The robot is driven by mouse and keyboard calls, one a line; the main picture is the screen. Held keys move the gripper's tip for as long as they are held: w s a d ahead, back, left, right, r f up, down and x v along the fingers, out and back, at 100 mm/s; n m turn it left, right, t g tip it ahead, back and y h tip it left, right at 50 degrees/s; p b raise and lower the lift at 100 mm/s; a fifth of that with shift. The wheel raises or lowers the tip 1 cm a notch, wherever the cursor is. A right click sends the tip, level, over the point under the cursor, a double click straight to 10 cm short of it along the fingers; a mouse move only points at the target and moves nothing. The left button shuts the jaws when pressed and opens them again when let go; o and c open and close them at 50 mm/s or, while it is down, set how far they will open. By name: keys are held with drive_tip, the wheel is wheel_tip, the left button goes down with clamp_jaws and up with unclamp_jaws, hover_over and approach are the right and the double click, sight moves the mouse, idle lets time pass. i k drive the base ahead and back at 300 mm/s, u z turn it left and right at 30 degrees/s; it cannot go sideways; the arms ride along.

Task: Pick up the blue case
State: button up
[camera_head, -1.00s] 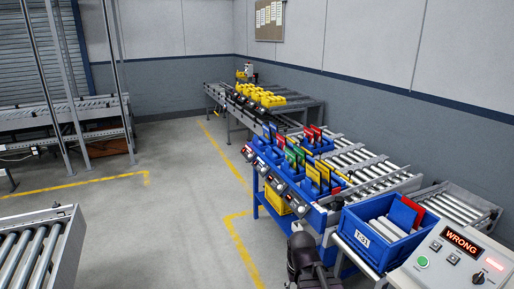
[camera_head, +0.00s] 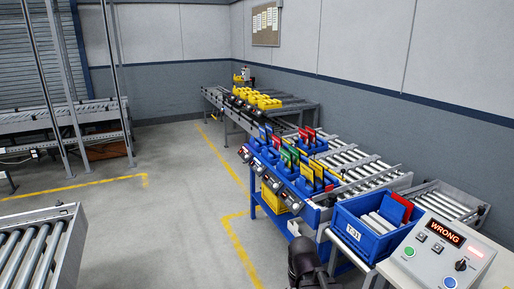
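A flat blue case (camera_head: 397,208) leans in the blue tote labelled T-31 (camera_head: 362,246) at the lower right, beside a red flat piece (camera_head: 410,205) and several white cylinders. Another flat blue piece (camera_head: 262,132) stands in the blue rack; I cannot tell which one the task means. A dark part of my arm (camera_head: 305,262) shows at the bottom edge, left of the tote. Its fingertips cannot be made out, and nothing is seen held.
A control panel (camera_head: 438,250) reading "WRONG" stands at the lower right. The blue rack (camera_head: 290,185) holds several coloured cards and devices. Roller conveyors (camera_head: 360,175) run behind it, and another (camera_head: 40,250) is at lower left. The grey floor (camera_head: 170,220) between is clear.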

sight(391, 210)
drive_tip(key=z, duration=0.1)
drive_tip(key=i, duration=0.95)
drive_tip(key=k, duration=0.5)
drive_tip(key=u, duration=0.75)
